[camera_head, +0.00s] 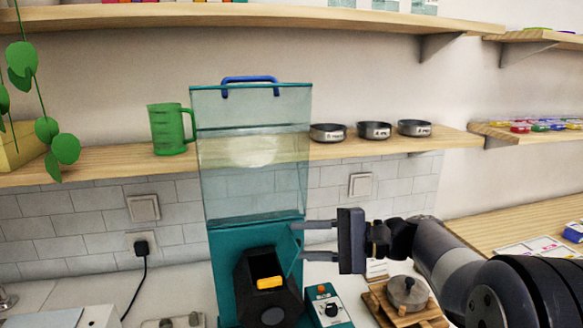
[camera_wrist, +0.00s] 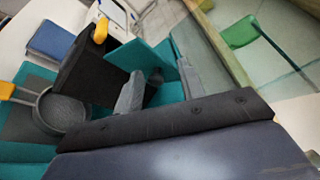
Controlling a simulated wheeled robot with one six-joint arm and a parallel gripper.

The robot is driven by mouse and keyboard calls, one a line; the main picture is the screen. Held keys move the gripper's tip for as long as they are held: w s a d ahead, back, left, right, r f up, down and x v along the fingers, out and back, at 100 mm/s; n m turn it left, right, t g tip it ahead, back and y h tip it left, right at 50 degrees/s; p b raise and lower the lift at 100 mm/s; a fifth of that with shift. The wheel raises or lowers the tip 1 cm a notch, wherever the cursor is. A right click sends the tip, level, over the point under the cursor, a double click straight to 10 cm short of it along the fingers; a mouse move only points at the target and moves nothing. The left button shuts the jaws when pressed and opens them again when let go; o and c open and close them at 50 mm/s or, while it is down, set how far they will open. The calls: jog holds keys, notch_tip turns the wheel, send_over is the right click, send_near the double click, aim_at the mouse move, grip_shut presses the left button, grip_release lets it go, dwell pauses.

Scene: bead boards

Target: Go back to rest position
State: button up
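My gripper (camera_head: 304,240) is open, with its two grey fingers pointing left at the right edge of a teal machine (camera_head: 222,265). A thin teal panel edge shows by the fingertips; I cannot tell whether they touch it. In the wrist view my gripper (camera_wrist: 168,82) has its fingers apart, with teal panels between and beyond them, and nothing is seen held. The machine has a clear hopper (camera_head: 255,180) with a pale heap inside and a blue handle (camera_head: 250,79) on top. A black chute with a yellow grip (camera_head: 270,282) sits at its front.
A wooden shelf (camera_head: 100,165) behind holds a green jug (camera_head: 168,130) and dark bowls (camera_head: 374,130). A teal control box (camera_head: 328,308) and a lidded pot (camera_head: 407,292) on a wooden stand are below my arm. A wooden counter (camera_head: 520,225) lies right. Open air surrounds the gripper above.

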jog(key=shift+s+a+r+n+h+p, duration=0.15)
jog(key=shift+a+r+n+h+p, duration=0.2)
jog(key=shift+h, duration=0.45)
jog(key=shift+f, duration=0.1)
